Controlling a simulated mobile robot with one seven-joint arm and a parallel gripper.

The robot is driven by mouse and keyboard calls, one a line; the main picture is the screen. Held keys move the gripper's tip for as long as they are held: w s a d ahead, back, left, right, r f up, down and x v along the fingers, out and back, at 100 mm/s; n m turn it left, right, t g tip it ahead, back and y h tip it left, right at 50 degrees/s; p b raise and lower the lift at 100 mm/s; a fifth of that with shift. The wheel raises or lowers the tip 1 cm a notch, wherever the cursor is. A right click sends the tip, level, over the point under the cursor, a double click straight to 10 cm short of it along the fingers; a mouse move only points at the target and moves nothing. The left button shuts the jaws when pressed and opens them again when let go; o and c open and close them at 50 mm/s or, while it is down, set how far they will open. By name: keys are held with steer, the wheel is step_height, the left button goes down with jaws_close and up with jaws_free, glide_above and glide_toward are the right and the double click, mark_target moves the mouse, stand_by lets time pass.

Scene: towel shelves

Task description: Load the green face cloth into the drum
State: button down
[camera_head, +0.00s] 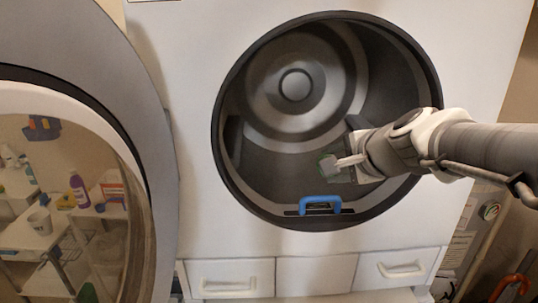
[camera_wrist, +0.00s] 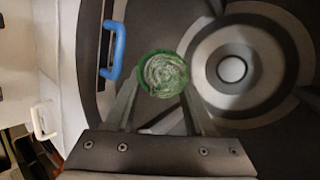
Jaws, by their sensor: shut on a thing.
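The washer drum (camera_head: 290,150) is open, facing me, with a dark rim and a grey back wall with a round hub. My gripper (camera_head: 342,163) reaches in from the right and is inside the drum opening, above its lower wall. In the wrist view my gripper (camera_wrist: 160,92) is shut on the green face cloth (camera_wrist: 162,74), a small rolled bundle with a pale swirl and green edge. A bit of the cloth (camera_head: 328,168) shows green at the fingertips in the head view. The drum (camera_wrist: 210,30) fills much of the wrist view behind it.
The round door (camera_head: 150,120) stands open at the left; its glass reflects shelves and bottles. A blue handle (camera_head: 320,203) sits at the opening's lower rim. Drawers (camera_head: 232,277) with white handles lie below. The drum's upper left is clear.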

steer(key=w+p, duration=0.1)
steer(key=w, duration=1.3)
steer(key=f+b, duration=0.3)
steer(key=f, duration=0.1)
steer(key=w+f+b, duration=0.1)
steer(key=f+b, duration=0.3)
steer(key=w+f+b, duration=0.1)
steer(key=f+b, duration=0.3)
steer(key=shift+w, duration=0.25)
steer(key=shift+c, duration=0.9)
jaws_free()
steer(key=v, duration=1.7)
steer(key=shift+s+a+p, duration=0.1)
steer(key=shift+s+p, duration=0.25)
steer(key=s+a+f+n+g+h, duration=0.1)
steer(key=s+a+f+n+g, duration=0.1)
steer(key=s+f+n, duration=0.5)
steer(key=s+a+f+n+g+h, duration=0.1)
steer(key=s+f+n, duration=0.7)
steer(key=s, duration=0.8)
steer(key=shift+a+f+g+h, duration=0.35)
steer(key=shift+a+g, duration=0.3)
steer(key=shift+g, duration=0.45)
